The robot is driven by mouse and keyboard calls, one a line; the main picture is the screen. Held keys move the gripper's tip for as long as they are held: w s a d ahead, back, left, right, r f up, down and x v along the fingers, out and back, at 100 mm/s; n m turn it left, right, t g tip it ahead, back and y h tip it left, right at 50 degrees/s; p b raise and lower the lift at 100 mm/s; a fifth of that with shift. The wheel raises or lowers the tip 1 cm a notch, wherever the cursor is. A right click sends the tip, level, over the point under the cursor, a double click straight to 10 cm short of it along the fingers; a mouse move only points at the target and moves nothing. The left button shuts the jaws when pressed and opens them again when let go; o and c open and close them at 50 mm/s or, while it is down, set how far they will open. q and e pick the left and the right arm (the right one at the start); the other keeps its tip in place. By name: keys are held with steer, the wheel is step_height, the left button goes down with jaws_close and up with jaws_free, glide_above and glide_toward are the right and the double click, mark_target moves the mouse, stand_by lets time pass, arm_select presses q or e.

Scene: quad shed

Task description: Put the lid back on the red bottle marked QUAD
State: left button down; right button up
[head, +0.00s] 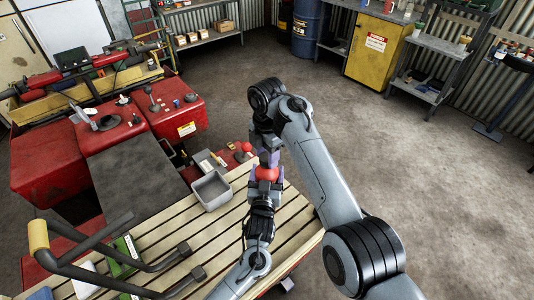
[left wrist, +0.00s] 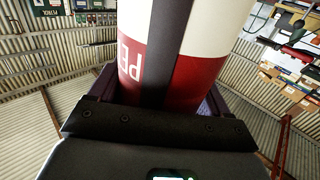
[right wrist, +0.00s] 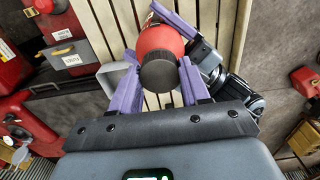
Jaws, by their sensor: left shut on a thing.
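My left gripper (head: 264,192) is shut on a red bottle (head: 266,173) and holds it above the slatted bench. In the left wrist view the bottle (left wrist: 190,75) fills the middle, with red and white bands, a dark stripe and partly hidden lettering that I cannot read as QUAD. My right gripper (head: 267,157) is right over the bottle's top. In the right wrist view its purple fingers (right wrist: 160,80) stand on both sides of a dark round lid (right wrist: 158,75), close against it. The lid lines up with the bottle's red shoulder (right wrist: 157,42). Whether it is seated is hidden.
A grey open tray (head: 211,190) stands on the slatted bench (head: 190,238), left of the grippers. Small items lie behind it. A red quad (head: 172,116) stands at the left, and black handles (head: 120,262) reach over the bench's front.

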steer(key=c, duration=0.6)
steer(key=m, duration=0.6)
steer(key=shift+c, duration=0.2)
steer(key=m, duration=0.7)
steer(key=shift+m, duration=0.3)
steer(key=o, duration=1.2)
steer(key=shift+c, duration=0.2)
